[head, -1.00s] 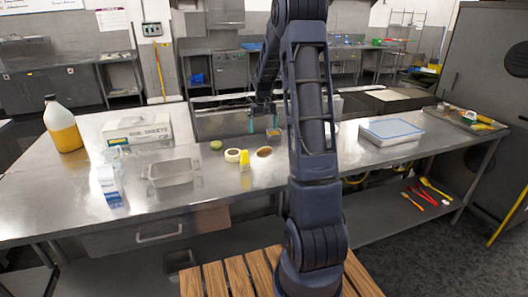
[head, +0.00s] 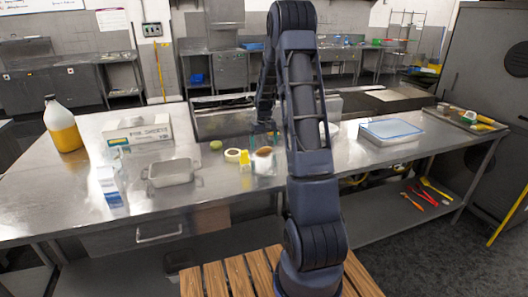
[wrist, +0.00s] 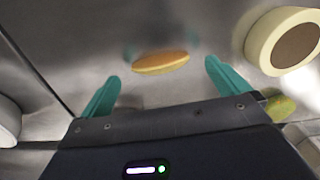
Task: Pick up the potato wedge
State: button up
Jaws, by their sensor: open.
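The potato wedge, a flat orange-brown oval (wrist: 160,62), lies on the steel counter in the wrist view. It also shows as a small brown shape (head: 264,151) in the head view. My gripper (wrist: 162,84) is open and empty, with teal fingers spread wider than the wedge. In the wrist view the wedge lies beyond the fingertips, between their lines and apart from both. In the head view my gripper (head: 264,132) hangs just behind the wedge, low over the counter.
A green round item (head: 215,145) and a metal pan (head: 170,172) are farther left. A blue-lidded tray (head: 391,131) is right. The front counter (head: 225,190) has free room.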

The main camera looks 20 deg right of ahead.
aim_at(264, 149)
jog(key=shift+f, duration=1.4)
jog(key=c, duration=1)
